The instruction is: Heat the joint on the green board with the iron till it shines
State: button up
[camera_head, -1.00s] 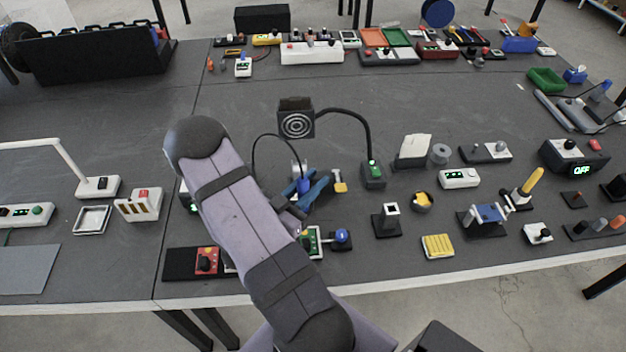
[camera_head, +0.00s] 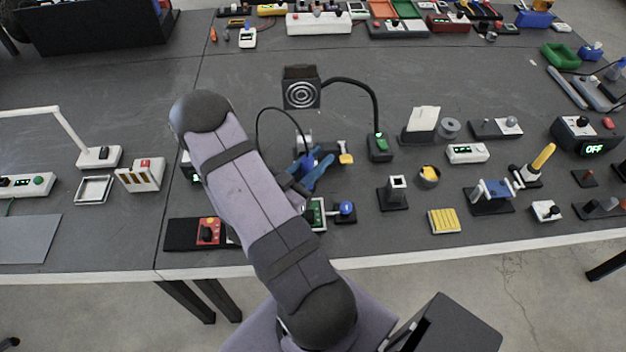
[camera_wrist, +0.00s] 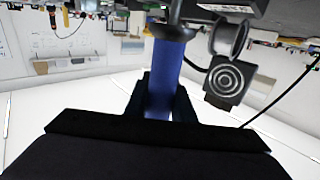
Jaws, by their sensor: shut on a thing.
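My gripper (camera_head: 308,180) is mostly behind my arm in the head view. In the wrist view my gripper (camera_wrist: 160,105) is shut on the blue handle of the iron (camera_wrist: 165,75), whose dark flange sits beyond the jaws. The iron's tip is not visible. In the head view a blue part (camera_head: 316,168) shows at the jaws, and I cannot tell handle from finger.
A fume fan (camera_head: 301,95) on a bent black hose stands behind the gripper; it also shows in the wrist view (camera_wrist: 228,80). A blue-knobbed block (camera_head: 345,212) is right of the board. A red-panelled box (camera_head: 208,232) is left of it.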

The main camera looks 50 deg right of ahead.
jog(key=shift+f+b, duration=0.35)
jog(key=shift+f, duration=0.05)
dwell(0.4)
dwell(1.5)
notch_tip(320, 180, up, 8)
jog(key=p, duration=0.6)
jog(key=shift+f, duration=0.2)
dwell(0.4)
